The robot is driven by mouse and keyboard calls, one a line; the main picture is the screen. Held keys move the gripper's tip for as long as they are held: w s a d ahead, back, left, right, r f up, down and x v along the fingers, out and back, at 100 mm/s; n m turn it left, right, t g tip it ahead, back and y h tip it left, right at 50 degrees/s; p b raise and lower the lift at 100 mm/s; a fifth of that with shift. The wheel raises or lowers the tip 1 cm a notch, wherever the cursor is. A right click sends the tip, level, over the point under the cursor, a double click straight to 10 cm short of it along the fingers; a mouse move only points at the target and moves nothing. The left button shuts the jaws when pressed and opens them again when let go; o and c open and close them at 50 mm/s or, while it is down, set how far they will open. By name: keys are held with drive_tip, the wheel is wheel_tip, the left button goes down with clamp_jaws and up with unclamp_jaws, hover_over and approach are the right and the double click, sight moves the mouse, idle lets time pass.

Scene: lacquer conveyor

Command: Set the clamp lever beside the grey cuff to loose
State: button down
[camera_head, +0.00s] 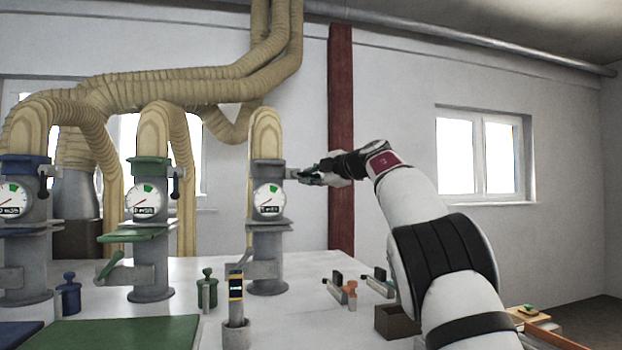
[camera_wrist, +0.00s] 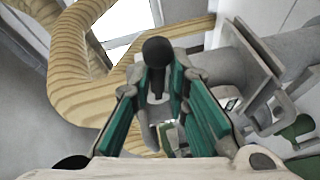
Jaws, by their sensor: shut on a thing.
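The grey cuff (camera_head: 266,174) sits at the top of the right-hand grey duct column, just above its round gauge (camera_head: 269,199). In the head view my gripper (camera_head: 305,177) reaches in from the right, at the cuff's right side, and covers most of the clamp lever there. In the wrist view the lever's black ball knob (camera_wrist: 157,52) stands between the green-padded fingers of my gripper (camera_wrist: 163,82). The fingers are shut on the lever. Grey metal of the column (camera_wrist: 238,68) shows right of the fingers. The lever's exact angle is hard to tell.
A green-cuffed column (camera_head: 148,168) and a blue-cuffed column (camera_head: 22,166) stand to the left, each with its own lever. Ribbed tan hoses (camera_head: 200,85) run above. Small clamps (camera_head: 341,288) and a brown box (camera_head: 397,322) lie on the white table.

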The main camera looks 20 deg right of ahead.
drive_tip(key=shift+r, duration=0.35)
drive_tip(key=c, duration=1.8)
unclamp_jaws()
drive_tip(key=shift+f, duration=0.1)
drive_tip(key=shift+s, duration=0.1)
drive_tip(key=v, duration=1.2)
